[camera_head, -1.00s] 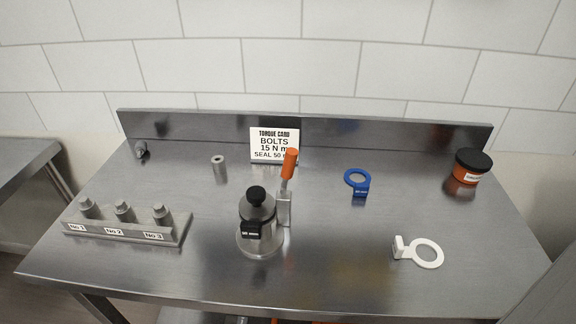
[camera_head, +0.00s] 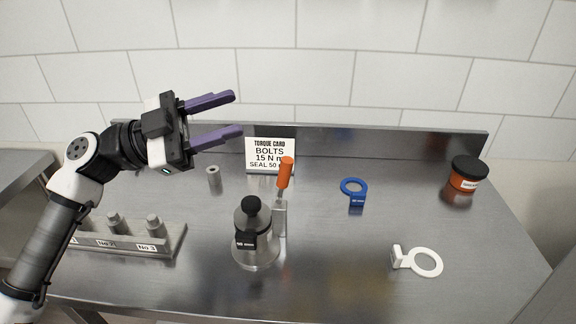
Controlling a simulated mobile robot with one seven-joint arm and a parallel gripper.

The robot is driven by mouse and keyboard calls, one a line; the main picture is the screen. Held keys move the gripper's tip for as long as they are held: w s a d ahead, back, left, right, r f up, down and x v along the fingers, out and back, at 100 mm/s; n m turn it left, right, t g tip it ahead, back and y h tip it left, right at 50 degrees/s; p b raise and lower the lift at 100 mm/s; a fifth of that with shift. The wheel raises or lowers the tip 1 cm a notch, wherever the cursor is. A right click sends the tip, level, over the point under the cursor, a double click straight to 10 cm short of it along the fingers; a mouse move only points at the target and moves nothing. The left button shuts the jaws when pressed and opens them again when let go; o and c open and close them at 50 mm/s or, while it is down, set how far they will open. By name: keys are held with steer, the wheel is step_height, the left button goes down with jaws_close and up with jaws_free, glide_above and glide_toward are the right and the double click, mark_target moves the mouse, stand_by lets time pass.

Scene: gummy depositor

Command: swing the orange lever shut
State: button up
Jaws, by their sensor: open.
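The orange lever (camera_head: 285,172) stands nearly upright, leaning slightly right at its top. It rises from a metal bracket (camera_head: 280,218) on the right side of the steel depositor (camera_head: 257,243), which has a black knob (camera_head: 250,204) on top and a dark label on its front. My gripper (camera_head: 238,115) is up and to the left of the lever, its two purple fingers spread apart and pointing right. Nothing is between the fingers. The gap from fingers to lever in depth is hard to tell.
A torque card (camera_head: 270,154) stands behind the lever. A small metal cylinder (camera_head: 214,178) is left of it. A block with labelled nozzles (camera_head: 130,240) sits at left, partly behind my arm. A blue ring (camera_head: 354,190), white ring (camera_head: 418,261) and orange jar (camera_head: 465,175) are at right.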

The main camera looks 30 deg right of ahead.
mark_target(287, 184)
steer(key=w+a+f+n+y, duration=0.1)
steer(key=w+f+n, duration=0.15)
steer(key=f, duration=0.35)
steer(key=w+f+n+y, duration=0.1)
steer(key=f+n+y, duration=0.15)
steer(key=f, duration=0.35)
steer(key=shift+n+t+h, duration=0.4)
steer(key=shift+n+h, duration=0.05)
steer(key=shift+n, duration=0.05)
steer(key=p+x, duration=0.1)
steer(key=x, duration=0.3)
steer(key=p+x, duration=0.1)
steer(key=x, duration=0.3)
steer(key=p+x, duration=0.2)
steer(key=x, duration=0.2)
steer(key=shift+s+d+f, duration=0.1)
steer(key=shift+s+f, duration=0.15)
steer(key=shift+x, duration=0.8)
steer(key=shift+f, duration=0.1)
jaws_close()
